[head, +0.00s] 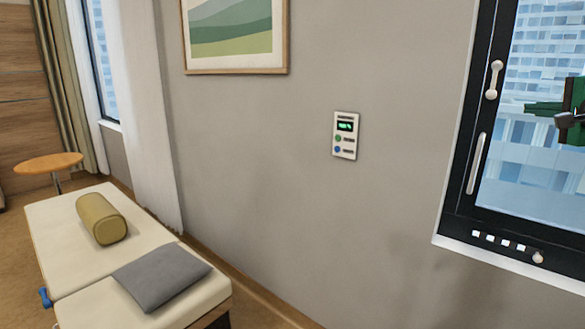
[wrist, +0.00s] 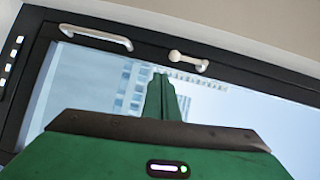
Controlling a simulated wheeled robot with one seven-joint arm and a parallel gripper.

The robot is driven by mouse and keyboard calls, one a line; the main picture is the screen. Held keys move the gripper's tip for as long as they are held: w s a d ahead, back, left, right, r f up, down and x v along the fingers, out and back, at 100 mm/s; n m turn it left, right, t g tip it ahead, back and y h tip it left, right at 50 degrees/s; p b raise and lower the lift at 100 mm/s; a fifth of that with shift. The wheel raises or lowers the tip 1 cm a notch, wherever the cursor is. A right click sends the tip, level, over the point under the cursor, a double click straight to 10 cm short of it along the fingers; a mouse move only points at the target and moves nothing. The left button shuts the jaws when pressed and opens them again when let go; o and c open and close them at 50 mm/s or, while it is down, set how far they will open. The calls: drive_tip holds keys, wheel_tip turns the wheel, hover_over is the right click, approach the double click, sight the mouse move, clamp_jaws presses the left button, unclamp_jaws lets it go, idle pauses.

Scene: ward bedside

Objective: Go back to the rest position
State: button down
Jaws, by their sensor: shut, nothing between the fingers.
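My gripper (head: 530,107) shows in green at the right edge of the head view, in front of the window (head: 545,175). Its fingers point left and are together, with nothing between them. Most of my arm is out of the picture. In the wrist view the closed fingers (wrist: 162,92) stand against the window pane (wrist: 95,85), apart from the white handle (wrist: 188,61) and the white bar (wrist: 95,37) on the dark frame.
A wall panel (head: 346,135) with buttons is left of the window. A white sill (head: 500,262) runs below it. A bed (head: 65,222) with a yellow bolster (head: 102,219) and grey pillow (head: 162,277) stands lower left, near a round table (head: 48,163). A picture (head: 235,35) hangs above.

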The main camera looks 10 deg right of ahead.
drive_tip(key=s+a+f+n+g+y, duration=0.1)
drive_tip(key=s+a+f+n+g, duration=0.15)
drive_tip(key=a+f, duration=0.4)
drive_tip(key=s+a+f+n+g+y, duration=0.1)
drive_tip(key=s+a+f+n+g, duration=0.15)
drive_tip(key=f, duration=0.65)
drive_tip(key=s+a+f+n+g+y, duration=0.1)
drive_tip(key=a+f+n+g, duration=0.15)
drive_tip(key=a+f, duration=0.35)
drive_tip(key=s+a+f+n+g, duration=0.3)
drive_tip(key=s+f, duration=0.4)
drive_tip(key=s, duration=0.3)
drive_tip(key=s+a+f+n+g+y, duration=0.1)
drive_tip(key=s+a+f+n+g, duration=0.2)
drive_tip(key=s+a+f+g, duration=0.3)
drive_tip(key=s, duration=0.4)
drive_tip(key=shift+s+a+f+y, duration=0.15)
drive_tip(key=shift+a+f+y, duration=0.15)
drive_tip(key=shift+a+f, duration=0.1)
